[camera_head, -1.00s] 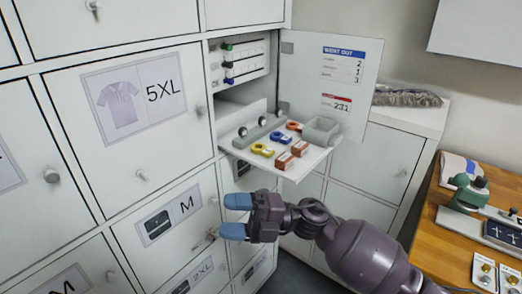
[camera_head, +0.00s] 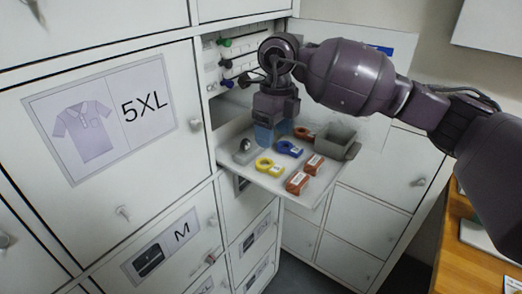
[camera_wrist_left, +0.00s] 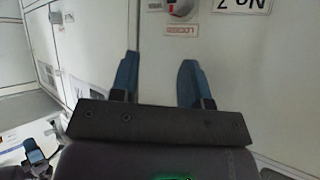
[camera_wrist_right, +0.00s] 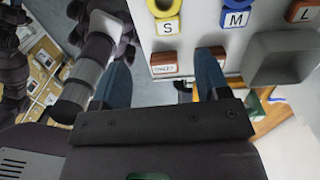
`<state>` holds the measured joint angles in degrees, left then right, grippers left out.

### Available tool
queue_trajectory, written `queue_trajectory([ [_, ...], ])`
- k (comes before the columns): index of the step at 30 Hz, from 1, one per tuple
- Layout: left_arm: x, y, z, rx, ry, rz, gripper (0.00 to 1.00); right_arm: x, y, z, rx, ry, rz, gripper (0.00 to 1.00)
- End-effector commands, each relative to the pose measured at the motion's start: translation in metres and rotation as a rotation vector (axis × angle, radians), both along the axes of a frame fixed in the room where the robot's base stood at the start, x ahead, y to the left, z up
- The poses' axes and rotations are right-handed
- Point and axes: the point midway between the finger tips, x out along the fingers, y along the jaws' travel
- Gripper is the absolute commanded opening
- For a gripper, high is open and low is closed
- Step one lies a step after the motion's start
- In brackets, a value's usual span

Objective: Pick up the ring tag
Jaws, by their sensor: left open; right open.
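Ring tags lie on a pull-out white shelf (camera_head: 252,178): a yellow one (camera_head: 264,164), a blue one (camera_head: 289,148) and a red-orange one (camera_head: 303,132). In the right wrist view the yellow tag (camera_wrist_right: 167,24) is marked S and the blue tag (camera_wrist_right: 237,16) is marked M. The red-orange tag (camera_wrist_right: 303,10) is marked L. My left gripper (camera_wrist_left: 158,75) is open and empty before a white door.
Two red-brown boxes (camera_head: 297,182) (camera_head: 314,164) lie along the shelf's front. A grey bin (camera_head: 330,141) stands at its right. Coloured pegs (camera_head: 225,42) sit in the compartment above. White locker doors (camera_head: 105,120) surround the shelf; a wooden table (camera_head: 465,262) is at right.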

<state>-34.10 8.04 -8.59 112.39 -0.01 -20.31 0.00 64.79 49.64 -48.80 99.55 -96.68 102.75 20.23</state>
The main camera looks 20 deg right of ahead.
Motion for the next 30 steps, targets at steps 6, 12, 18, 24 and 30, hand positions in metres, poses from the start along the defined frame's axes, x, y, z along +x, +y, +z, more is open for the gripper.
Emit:
queue_trajectory([
  [6, -0.003, 0.000, -0.001, 0.000, 0.000, 0.001, 0.43, 0.003, -0.007, 0.003, -0.043, -0.018, -0.011, 0.69],
  [12, -0.014, 0.002, -0.018, 0.000, 0.024, 0.008, 0.43, 0.003, -0.007, -0.023, -0.042, -0.016, -0.010, 0.69],
  [18, -0.007, 0.001, -0.022, 0.000, 0.010, 0.004, 0.43, 0.003, -0.007, -0.048, -0.040, -0.017, -0.009, 0.69],
  [24, 0.001, 0.000, -0.016, 0.000, -0.012, 0.000, 0.43, 0.001, -0.007, -0.058, -0.039, -0.017, -0.009, 0.69],
  [30, 0.001, 0.000, -0.025, 0.001, -0.008, 0.000, 0.43, -0.002, -0.006, -0.085, -0.040, -0.014, -0.008, 0.69],
])
